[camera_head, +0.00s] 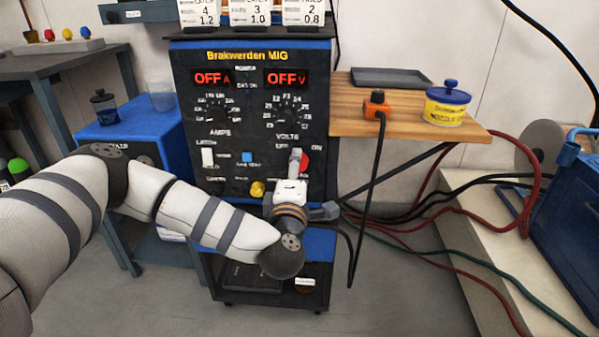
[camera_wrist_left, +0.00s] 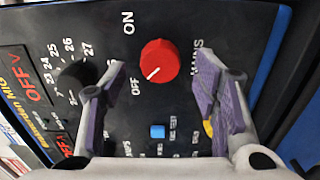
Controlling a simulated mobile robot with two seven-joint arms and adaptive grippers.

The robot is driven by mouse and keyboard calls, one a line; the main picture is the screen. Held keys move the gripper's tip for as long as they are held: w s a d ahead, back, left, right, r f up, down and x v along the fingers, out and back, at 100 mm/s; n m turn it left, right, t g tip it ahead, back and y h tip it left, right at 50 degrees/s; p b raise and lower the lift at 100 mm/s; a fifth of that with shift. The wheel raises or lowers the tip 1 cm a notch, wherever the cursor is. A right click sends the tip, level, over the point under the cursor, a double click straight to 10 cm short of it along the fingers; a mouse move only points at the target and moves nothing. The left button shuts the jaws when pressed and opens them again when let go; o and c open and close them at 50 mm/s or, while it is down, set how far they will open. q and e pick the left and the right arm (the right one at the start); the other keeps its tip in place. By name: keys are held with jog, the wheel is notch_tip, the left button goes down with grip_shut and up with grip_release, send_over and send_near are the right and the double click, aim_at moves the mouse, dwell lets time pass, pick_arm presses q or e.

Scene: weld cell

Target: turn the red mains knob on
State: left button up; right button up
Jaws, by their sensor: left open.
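The red mains knob (camera_wrist_left: 158,58) sits on the black front panel of the welder (camera_head: 240,130). In the wrist view its white pointer line points toward the OFF label, with ON at the other side. In the head view the knob (camera_head: 304,161) is partly hidden behind my left gripper (camera_head: 298,163). My left gripper also shows in the wrist view (camera_wrist_left: 162,78), open, with its purple-padded fingers on either side of the knob and gaps between. Both red displays (camera_head: 286,78) read OFF. My right gripper is not in view.
A blue button (camera_wrist_left: 157,131) and a black volts dial (camera_wrist_left: 75,76) are near the fingers. A wooden shelf (camera_head: 360,122) at the right carries an orange plug (camera_head: 376,104) and a yellow-blue tub (camera_head: 447,106). A black cable hangs from it beside the welder.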

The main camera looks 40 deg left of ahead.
pick_arm(q)
jog(key=shift+x, duration=0.85)
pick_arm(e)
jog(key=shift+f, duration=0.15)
pick_arm(q)
jog(key=shift+c, duration=0.5)
jog(key=c, duration=1.1)
jog(key=shift+d+m+p, duration=0.1)
jog(key=shift+m+p, duration=6.05)
jog(key=shift+m, duration=2.85)
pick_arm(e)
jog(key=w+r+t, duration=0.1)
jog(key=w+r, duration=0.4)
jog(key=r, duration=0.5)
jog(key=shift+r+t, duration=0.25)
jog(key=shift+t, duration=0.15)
